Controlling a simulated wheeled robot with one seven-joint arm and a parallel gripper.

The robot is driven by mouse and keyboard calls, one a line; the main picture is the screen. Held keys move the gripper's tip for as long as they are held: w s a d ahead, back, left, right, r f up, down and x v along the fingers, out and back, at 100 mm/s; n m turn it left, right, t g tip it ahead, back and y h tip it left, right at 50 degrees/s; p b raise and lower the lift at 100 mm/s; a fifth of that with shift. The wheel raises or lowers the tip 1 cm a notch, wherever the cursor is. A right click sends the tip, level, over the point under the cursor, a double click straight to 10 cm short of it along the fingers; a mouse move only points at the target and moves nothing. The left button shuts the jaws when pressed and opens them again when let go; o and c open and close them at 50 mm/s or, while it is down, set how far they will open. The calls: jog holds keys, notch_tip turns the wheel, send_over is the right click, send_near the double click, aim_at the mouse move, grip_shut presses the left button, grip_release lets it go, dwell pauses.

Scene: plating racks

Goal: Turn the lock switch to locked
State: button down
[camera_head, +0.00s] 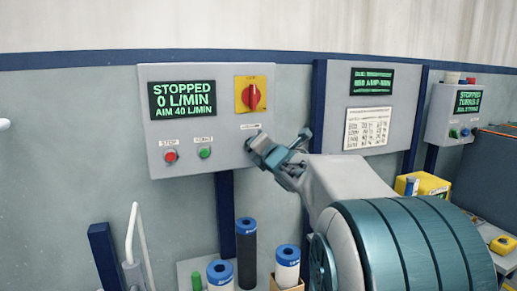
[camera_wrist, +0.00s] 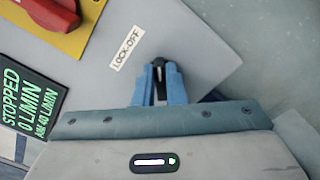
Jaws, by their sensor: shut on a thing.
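The lock switch (camera_wrist: 159,72) is a small dark piece below a white LOCK-OFF label (camera_wrist: 126,47) in the wrist view. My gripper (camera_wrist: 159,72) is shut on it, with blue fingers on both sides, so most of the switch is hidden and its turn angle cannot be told. In the head view my gripper (camera_head: 257,141) meets the lower right of the grey control box (camera_head: 205,115). The box's display (camera_head: 183,100) reads STOPPED, 0 L/MIN, AIM 40 L/MIN.
A red rotary knob on a yellow plate (camera_head: 243,96) sits above my gripper. A red stop button (camera_head: 170,156) and a green button (camera_head: 205,152) are to its left. Blue-capped cylinders (camera_head: 246,250) stand below. A second panel (camera_head: 372,105) is to the right.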

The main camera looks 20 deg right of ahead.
jog(key=shift+d+f+m, duration=0.1)
jog(key=shift+f+m, duration=0.1)
jog(key=shift+m, duration=1.85)
jog(key=shift+f+m, duration=0.2)
jog(key=shift+m, duration=1.85)
jog(key=c, duration=1.5)
grip_release()
jog(key=shift+s, duration=0.1)
jog(key=s+b, duration=0.1)
jog(key=s, duration=1.2)
jog(key=shift+s, duration=0.3)
jog(key=shift+f+m, duration=0.1)
jog(key=shift+m, duration=0.2)
